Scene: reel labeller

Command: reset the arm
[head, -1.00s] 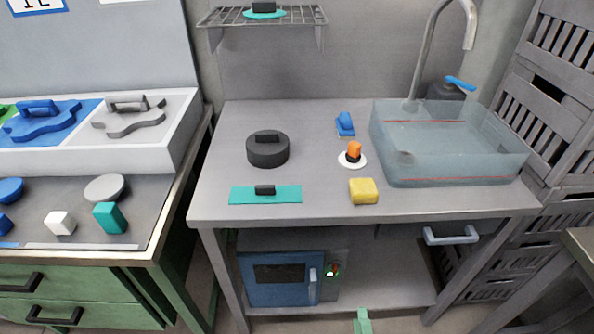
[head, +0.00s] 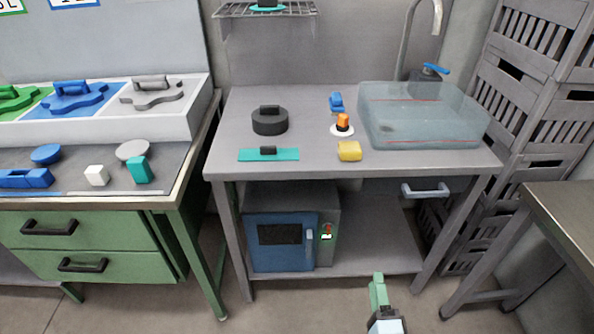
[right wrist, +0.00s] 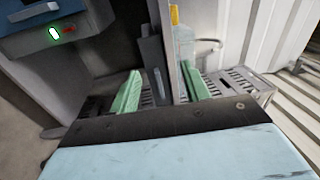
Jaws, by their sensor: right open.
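My right gripper (head: 378,291) shows at the bottom of the head view, in front of the metal table and above the floor. In the right wrist view its two green fingers (right wrist: 160,92) stand apart with nothing between them. It is open and empty. My left gripper is not in view.
Green drawers (head: 90,231) stand left, another table (head: 565,215) right. Floor in front is clear.

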